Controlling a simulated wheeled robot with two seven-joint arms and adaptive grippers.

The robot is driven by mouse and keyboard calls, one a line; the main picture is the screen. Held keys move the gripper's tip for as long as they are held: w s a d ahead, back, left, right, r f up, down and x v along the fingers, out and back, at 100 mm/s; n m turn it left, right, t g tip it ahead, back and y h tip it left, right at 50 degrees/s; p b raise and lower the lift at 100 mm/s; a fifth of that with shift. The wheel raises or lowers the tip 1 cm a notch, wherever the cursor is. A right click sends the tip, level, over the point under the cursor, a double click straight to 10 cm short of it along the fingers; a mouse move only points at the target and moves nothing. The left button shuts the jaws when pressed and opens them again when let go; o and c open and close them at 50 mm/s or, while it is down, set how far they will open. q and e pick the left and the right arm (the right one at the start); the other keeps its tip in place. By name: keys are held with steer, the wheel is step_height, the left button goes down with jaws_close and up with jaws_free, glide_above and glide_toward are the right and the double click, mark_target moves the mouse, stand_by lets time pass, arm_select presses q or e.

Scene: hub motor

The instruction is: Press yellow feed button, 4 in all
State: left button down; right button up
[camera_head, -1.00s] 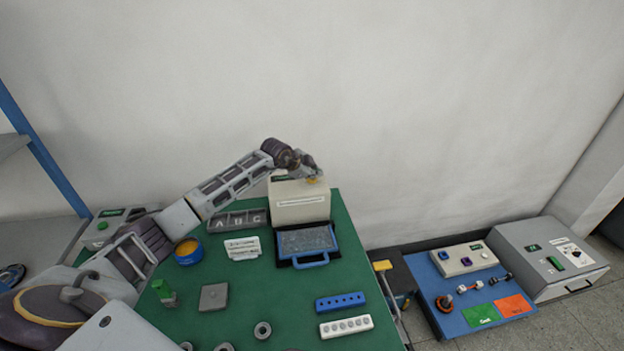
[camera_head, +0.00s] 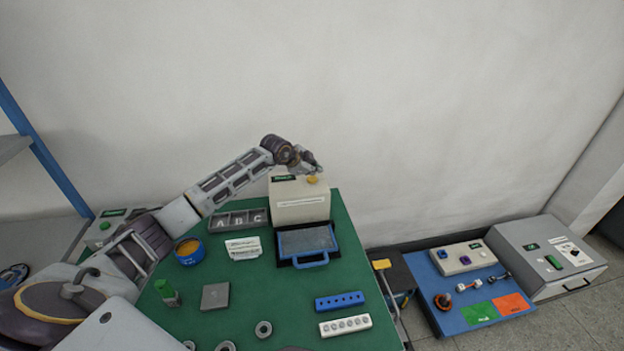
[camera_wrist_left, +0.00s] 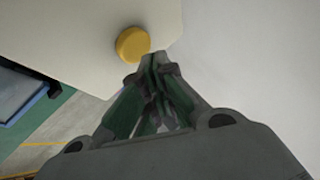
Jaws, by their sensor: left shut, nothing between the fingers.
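The yellow feed button (camera_head: 312,180) is on top of the beige feeder box (camera_head: 300,203) at the back of the green table. It also shows as a round yellow cap in the left wrist view (camera_wrist_left: 132,43). My left gripper (camera_head: 318,169) is above the box, close over the button. In the left wrist view its shut fingertips (camera_wrist_left: 153,62) are just beside the button's lower right edge, with nothing between them. The button's top is uncovered there, and the fingertips look apart from it. My right gripper is not in view.
A tray with a blue handle (camera_head: 307,243) lies in front of the box. An A-B-C tray (camera_head: 237,220), a blue cup (camera_head: 189,252) and a white sign (camera_head: 243,248) stand to its left. A blue board (camera_head: 470,290) is at the right. The wall is close behind.

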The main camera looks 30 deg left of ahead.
mark_target(314, 180)
arm_select(q)
steer(key=shift+r, duration=0.1)
steer(key=shift+r+p, duration=1.65)
steer(key=shift+r, duration=0.8)
steer(key=shift+f, duration=0.15)
